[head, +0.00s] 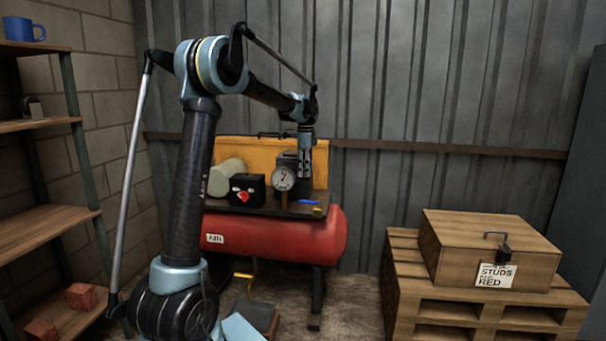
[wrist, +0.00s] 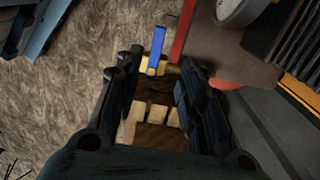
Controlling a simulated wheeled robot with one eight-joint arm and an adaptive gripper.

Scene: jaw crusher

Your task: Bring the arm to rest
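My arm rises in the middle of the head view, bends over at the top and reaches to the right. My gripper (head: 306,178) hangs down in front of the yellow panel, beside the round gauge (head: 283,178). In the wrist view my gripper (wrist: 160,80) has its two dark fingers apart. A blue lever (wrist: 158,44) on a brass fitting (wrist: 152,68) shows past the fingertips. Pale blocks on a brown surface show between the fingers; I cannot tell what they are. The blue lever also shows in the head view (head: 308,202), below my gripper.
A red tank (head: 285,238) stands below the machine's dark shelf, with a yellow panel (head: 250,156) behind. A wooden box with a padlock (head: 490,250) sits on pallets (head: 460,305) at right. Shelves with a blue mug (head: 22,30) stand at left. Corrugated wall closes the back.

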